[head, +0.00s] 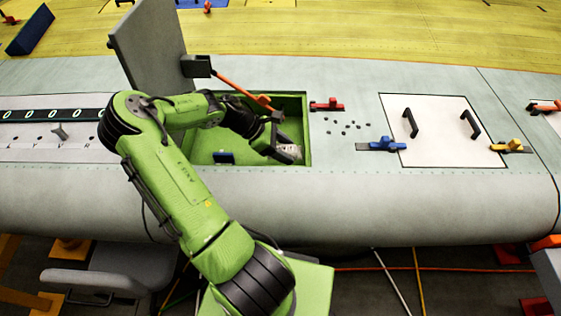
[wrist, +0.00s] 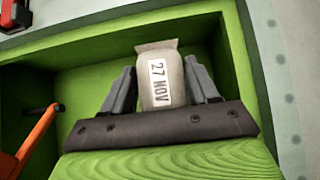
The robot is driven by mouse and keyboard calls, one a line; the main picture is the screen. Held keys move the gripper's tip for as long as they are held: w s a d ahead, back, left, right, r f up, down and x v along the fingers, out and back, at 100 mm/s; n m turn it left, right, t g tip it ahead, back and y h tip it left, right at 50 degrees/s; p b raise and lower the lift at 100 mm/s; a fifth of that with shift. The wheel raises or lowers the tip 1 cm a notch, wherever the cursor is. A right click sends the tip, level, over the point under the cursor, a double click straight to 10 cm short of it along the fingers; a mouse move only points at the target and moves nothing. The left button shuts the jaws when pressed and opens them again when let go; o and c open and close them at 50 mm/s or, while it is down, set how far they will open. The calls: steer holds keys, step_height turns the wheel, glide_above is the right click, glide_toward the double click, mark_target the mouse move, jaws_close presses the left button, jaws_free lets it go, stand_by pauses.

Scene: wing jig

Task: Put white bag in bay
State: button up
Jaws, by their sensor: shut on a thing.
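The white bag (wrist: 162,75) is a pale greyish bag with a label reading "27 NOV" in the wrist view. My gripper (wrist: 161,92) is shut on it, one finger on each side. In the head view my gripper (head: 283,150) is inside the outline of the green bay (head: 308,135), near its right front corner, and the bag (head: 291,152) shows small between the fingers. The bay is an open recess in the wing with green walls and floor. I cannot tell whether the bag touches the bay floor.
A grey lid (head: 148,45) stands raised behind the bay, with an orange rod (head: 240,90) beside it. A red latch (head: 327,105), blue latch (head: 385,144) and closed white panel (head: 440,130) lie to the right.

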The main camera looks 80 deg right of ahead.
step_height(320, 180, down, 6)
steer(key=shift+r, duration=0.1)
steer(key=shift+s, duration=0.1)
steer(key=o, duration=1.1)
steer(key=shift+o, duration=0.2)
steer(key=v, duration=0.7)
steer(key=shift+w+r, duration=0.2)
steer(key=shift+w, duration=0.05)
steer(key=shift+r, duration=0.1)
